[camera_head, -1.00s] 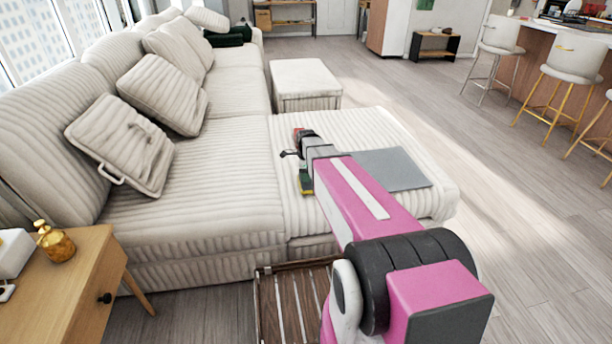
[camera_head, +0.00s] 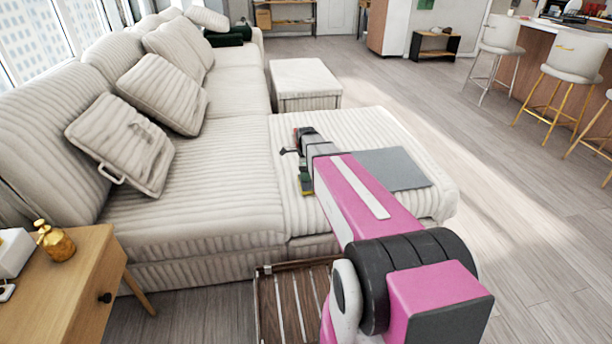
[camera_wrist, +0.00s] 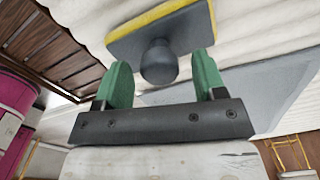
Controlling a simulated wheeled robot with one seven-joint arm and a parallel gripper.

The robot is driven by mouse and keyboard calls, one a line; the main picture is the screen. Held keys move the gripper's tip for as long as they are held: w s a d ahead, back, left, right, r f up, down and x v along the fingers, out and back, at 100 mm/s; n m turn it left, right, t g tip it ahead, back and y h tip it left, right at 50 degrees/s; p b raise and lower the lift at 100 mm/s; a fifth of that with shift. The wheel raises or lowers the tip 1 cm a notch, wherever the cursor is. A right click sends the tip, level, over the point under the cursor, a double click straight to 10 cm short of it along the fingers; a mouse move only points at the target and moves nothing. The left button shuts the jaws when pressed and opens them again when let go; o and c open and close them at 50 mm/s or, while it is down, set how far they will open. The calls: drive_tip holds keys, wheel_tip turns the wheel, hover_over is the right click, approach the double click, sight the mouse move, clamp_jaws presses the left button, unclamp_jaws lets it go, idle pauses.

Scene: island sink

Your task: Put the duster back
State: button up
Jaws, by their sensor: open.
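The duster (camera_wrist: 190,32) is a blue-grey block with a yellow edge and a round grey knob (camera_wrist: 159,63). It lies on the cream ribbed chaise of the sofa (camera_head: 260,222). In the head view only a small part of the duster (camera_head: 306,190) shows beside my arm. My gripper (camera_wrist: 161,62) is open, its green fingers on either side of the knob in the wrist view. Gaps show between knob and fingers. Whether the fingers are level with the knob is hard to tell. My arm hides most of the gripper in the head view.
A flat grey panel (camera_head: 398,172) lies on the chaise right of my arm. A brown slatted wooden piece (camera_head: 285,310) stands low in front of the sofa. A wooden side table (camera_head: 60,285) is at the left. Open floor lies to the right.

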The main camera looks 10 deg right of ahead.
wheel_tip(320, 180, up, 11)
drive_tip(key=s+f+n, duration=0.4)
drive_tip(key=s+n, duration=0.6)
drive_tip(key=s+f+n, duration=0.4)
drive_tip(key=s+n, duration=0.7)
drive_tip(key=shift+s+f, duration=0.15)
drive_tip(key=shift+f, duration=0.2)
idle(0.3)
